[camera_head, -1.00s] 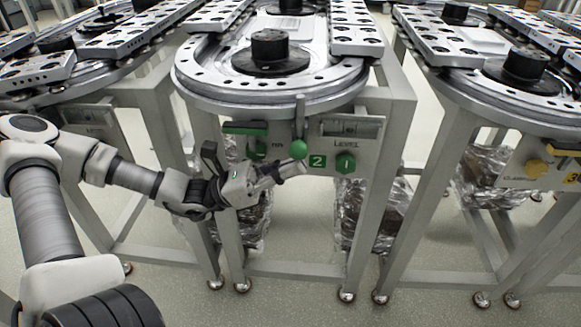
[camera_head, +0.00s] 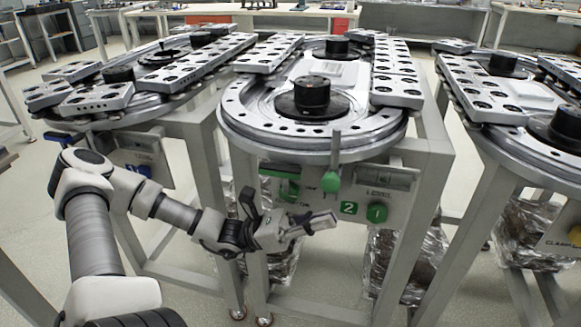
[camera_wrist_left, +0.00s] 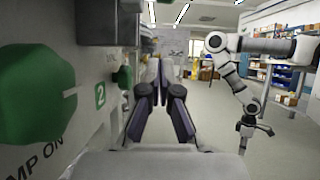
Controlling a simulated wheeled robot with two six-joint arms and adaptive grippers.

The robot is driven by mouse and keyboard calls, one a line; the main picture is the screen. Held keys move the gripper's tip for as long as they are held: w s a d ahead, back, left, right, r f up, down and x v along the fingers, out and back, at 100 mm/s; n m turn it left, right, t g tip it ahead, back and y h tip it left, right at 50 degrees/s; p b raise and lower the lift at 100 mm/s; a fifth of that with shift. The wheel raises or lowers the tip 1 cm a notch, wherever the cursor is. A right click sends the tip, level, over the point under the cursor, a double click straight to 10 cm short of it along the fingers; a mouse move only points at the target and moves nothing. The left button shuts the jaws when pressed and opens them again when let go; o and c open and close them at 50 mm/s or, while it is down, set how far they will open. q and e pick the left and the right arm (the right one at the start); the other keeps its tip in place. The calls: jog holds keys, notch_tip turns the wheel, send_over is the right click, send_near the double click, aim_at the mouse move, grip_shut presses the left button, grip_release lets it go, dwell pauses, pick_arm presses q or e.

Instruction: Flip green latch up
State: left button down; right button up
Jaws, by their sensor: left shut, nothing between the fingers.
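A green octagonal button (camera_head: 377,213) and a green "2" label (camera_head: 349,208) are on the panel right of the left gripper. Table legs (camera_head: 420,210) and wrapped bundles (camera_head: 395,255) stand below.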

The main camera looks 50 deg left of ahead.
pick_arm(q)
jog(key=p+v, duration=0.3)
jog(key=v, duration=0.5)
jog(key=shift+s+a, duration=0.35)
pick_arm(e)
notch_tip(320, 180, up, 6)
jog(key=shift+a+f, duration=0.1)
pick_arm(q)
jog(key=shift+r, duration=0.1)
pick_arm(e)
jog(key=shift+s, duration=0.15)
